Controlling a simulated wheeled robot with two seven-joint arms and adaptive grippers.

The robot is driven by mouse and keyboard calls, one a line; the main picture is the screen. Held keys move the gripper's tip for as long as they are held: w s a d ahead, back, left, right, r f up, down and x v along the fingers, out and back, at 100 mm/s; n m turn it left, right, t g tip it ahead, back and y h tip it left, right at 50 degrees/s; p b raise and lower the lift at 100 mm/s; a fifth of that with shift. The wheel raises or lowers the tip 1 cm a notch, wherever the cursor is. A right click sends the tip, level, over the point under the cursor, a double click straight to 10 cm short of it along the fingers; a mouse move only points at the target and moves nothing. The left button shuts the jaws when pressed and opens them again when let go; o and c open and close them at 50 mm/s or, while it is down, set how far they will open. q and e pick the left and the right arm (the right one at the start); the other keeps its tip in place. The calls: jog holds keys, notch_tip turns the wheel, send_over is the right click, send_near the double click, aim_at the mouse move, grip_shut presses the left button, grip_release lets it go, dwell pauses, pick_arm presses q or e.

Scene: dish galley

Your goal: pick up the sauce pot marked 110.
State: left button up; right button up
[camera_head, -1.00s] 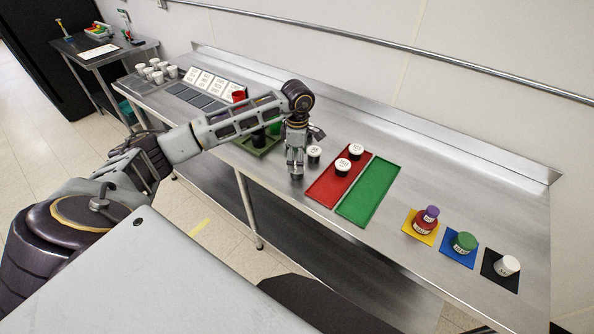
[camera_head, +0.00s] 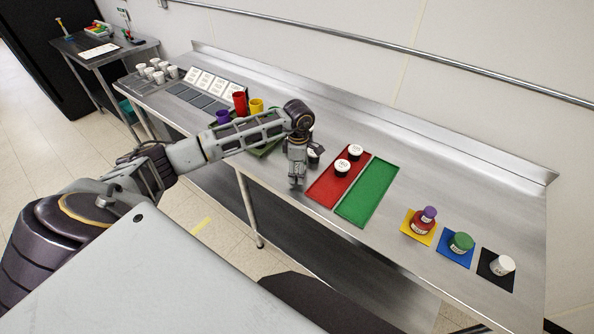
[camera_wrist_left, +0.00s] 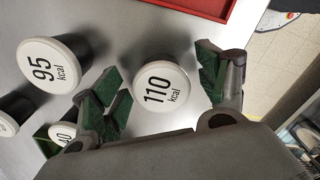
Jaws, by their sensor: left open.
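The sauce pot marked 110 (camera_wrist_left: 158,90), with a white lid and dark body, stands between the spread fingers of my left gripper (camera_wrist_left: 162,82) in the left wrist view. The gripper is open, with a finger on each side of the pot; I cannot tell whether either touches it. In the head view my left gripper (camera_head: 297,181) points down at the counter left of the red tray (camera_head: 322,190), and hides that pot. A pot marked 95 (camera_wrist_left: 48,66) stands beside it, and shows behind the gripper in the head view (camera_head: 315,155). My right gripper is out of view.
Two pots (camera_head: 356,152) stand on the red tray, beside an empty green tray (camera_head: 368,195). Another, partly hidden pot (camera_wrist_left: 67,135) is left of the gripper in the wrist view. Purple (camera_head: 222,117), red (camera_head: 239,103) and yellow (camera_head: 257,106) cups stand behind my arm.

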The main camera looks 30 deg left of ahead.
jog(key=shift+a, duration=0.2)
pick_arm(q)
jog(key=shift+c, duration=0.6)
jog(key=c, duration=1)
